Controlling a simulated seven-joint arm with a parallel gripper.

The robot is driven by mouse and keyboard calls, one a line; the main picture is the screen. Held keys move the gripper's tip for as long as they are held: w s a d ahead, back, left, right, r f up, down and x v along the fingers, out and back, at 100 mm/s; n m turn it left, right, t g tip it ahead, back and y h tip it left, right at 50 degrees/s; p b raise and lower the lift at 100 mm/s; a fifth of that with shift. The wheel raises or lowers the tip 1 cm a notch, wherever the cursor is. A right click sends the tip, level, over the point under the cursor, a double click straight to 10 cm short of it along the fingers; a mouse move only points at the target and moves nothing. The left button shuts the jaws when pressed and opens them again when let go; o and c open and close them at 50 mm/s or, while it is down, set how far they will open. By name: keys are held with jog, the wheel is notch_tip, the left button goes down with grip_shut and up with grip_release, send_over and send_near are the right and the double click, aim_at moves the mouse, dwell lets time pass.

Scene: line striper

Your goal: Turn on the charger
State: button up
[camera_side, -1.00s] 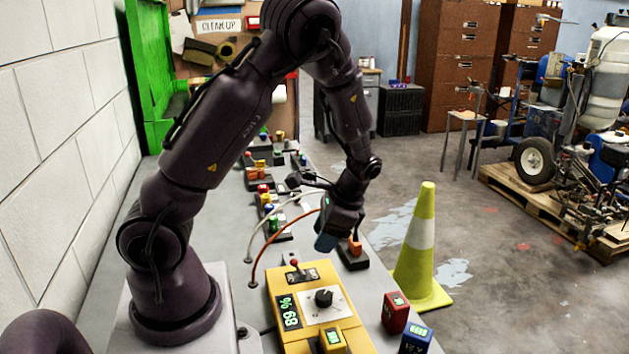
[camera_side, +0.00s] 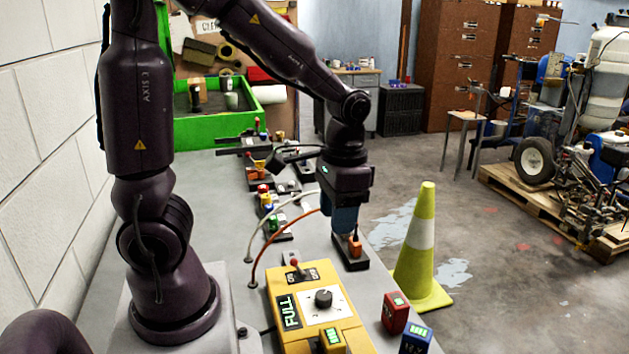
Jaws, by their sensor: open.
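The yellow charger (camera_side: 282,310) lies on the grey bench in front of my arm's base. Its display (camera_side: 289,312) reads FULL in green. A lever with a red knob (camera_side: 294,263) stands at its far end beside an on/off label. A black dial (camera_side: 323,298) sits on a white plate, and a battery with a green display (camera_side: 332,341) sits at the near end. My gripper (camera_side: 345,232) points down beyond the charger, just above or beside an orange-topped switch (camera_side: 355,246) on a black base. It is open. Its fingertips are small and partly hidden, so contact is unclear.
A red battery (camera_side: 395,312) and a blue battery (camera_side: 416,340) stand right of the charger. White and orange cables arch over the bench behind it. Several small coloured switches line the bench farther back. A yellow cone (camera_side: 420,250) stands beyond the right edge.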

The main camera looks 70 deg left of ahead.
jog(key=s+d+r+t, duration=0.5)
jog(key=r, duration=0.3)
jog(key=shift+r, duration=0.2)
jog(key=shift+s, duration=0.1)
jog(key=shift+s+d+r+t, duration=0.1)
jog(key=shift+s+r+t, duration=0.2)
jog(key=shift+r, duration=0.25)
jog(key=shift+s+d+r+t, duration=0.1)
jog(key=shift+s+r+t, duration=0.1)
jog(key=shift+r+t, duration=0.25)
dwell(0.5)
